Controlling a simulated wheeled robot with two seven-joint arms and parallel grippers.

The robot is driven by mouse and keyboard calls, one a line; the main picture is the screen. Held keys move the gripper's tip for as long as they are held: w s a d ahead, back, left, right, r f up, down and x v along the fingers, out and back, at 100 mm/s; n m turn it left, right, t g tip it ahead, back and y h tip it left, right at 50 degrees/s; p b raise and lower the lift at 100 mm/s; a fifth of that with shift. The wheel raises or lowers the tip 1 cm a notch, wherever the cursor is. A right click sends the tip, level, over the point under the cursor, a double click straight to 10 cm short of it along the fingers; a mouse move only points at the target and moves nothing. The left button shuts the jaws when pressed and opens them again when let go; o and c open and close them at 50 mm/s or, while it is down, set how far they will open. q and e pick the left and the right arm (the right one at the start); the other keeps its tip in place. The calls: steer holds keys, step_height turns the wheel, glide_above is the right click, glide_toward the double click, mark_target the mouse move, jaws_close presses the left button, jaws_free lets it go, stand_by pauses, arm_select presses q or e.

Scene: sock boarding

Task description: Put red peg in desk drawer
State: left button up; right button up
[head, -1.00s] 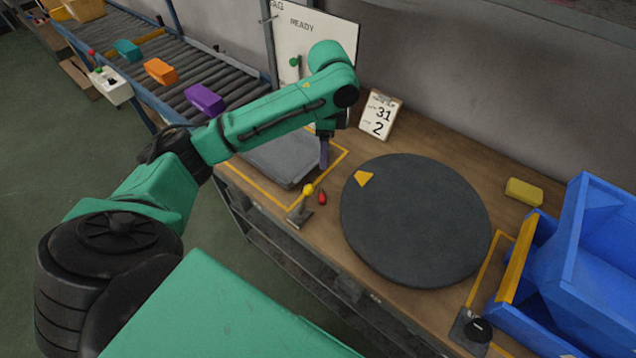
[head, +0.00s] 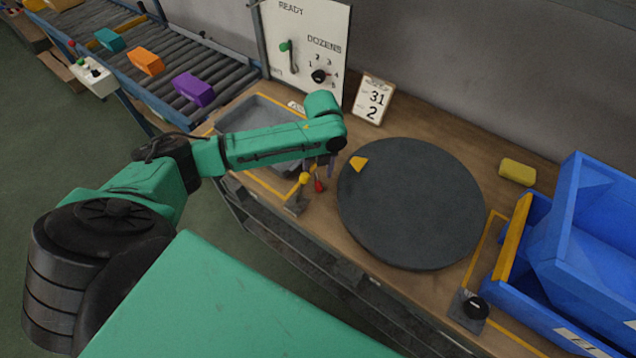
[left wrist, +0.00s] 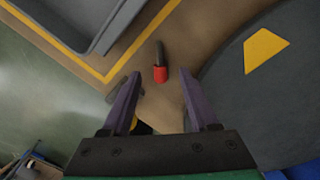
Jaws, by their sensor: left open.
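The small red peg (head: 319,186) lies on the wooden bench, between the yellow-knobbed lever and the round dark turntable. In the left wrist view the red peg (left wrist: 160,74) has a dark shaft and lies ahead of the fingertips, roughly centred between them. My left gripper (head: 323,168) is just above and behind the peg in the head view; in the left wrist view the left gripper (left wrist: 160,92) is open and empty. The peg is not held. No open drawer shows; I cannot make out a drawer front for certain under the bench. My right gripper is not in view.
The yellow-knobbed lever (head: 304,179) stands close to the peg. A grey tray (head: 233,118) lies behind my arm. The turntable (head: 420,215) carries a yellow marker (head: 358,163). Blue bins (head: 590,235) are at right. The bench's front edge is near.

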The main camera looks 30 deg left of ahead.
mark_target(318, 181)
arm_select(q)
step_height(318, 181, down, 3)
steer(key=shift+f, duration=0.15)
jaws_close()
steer(key=shift+r, duration=0.2)
